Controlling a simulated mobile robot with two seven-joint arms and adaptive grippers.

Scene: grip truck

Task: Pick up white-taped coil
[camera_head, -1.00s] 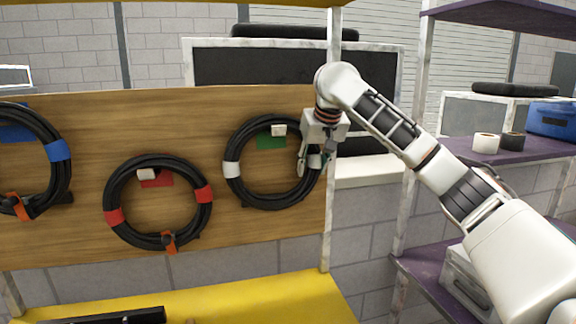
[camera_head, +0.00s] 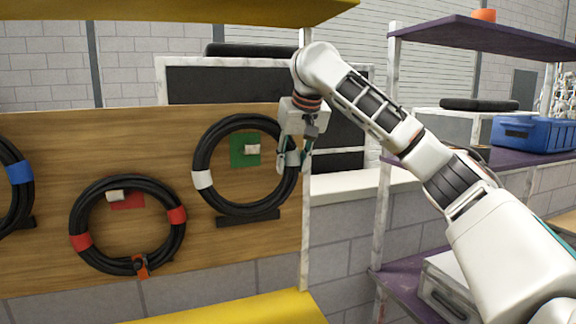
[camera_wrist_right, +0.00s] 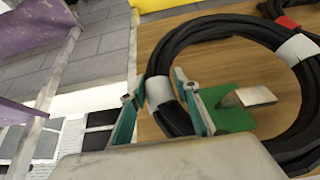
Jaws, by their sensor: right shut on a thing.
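The white-taped coil (camera_head: 202,179) is a black cable loop with white tape bands, in front of the wooden board at its right end. My right gripper (camera_head: 295,160) is shut on the coil's right side, around the band there. In the right wrist view, the fingers of the right gripper (camera_wrist_right: 168,105) stand on both sides of the coil's cable (camera_wrist_right: 172,118) next to the white tape. A green patch (camera_head: 240,150) with a pale peg (camera_head: 253,149) shows inside the loop. A dark ledge (camera_head: 248,218) is under the coil. My left gripper is not in view.
A red-taped coil (camera_head: 81,242) hangs left of it, and a blue-taped coil (camera_head: 20,172) is at the far left. A pale upright post (camera_head: 305,240) stands right beside the gripper. A purple shelf (camera_head: 485,158) with a blue bin (camera_head: 535,134) is at right.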

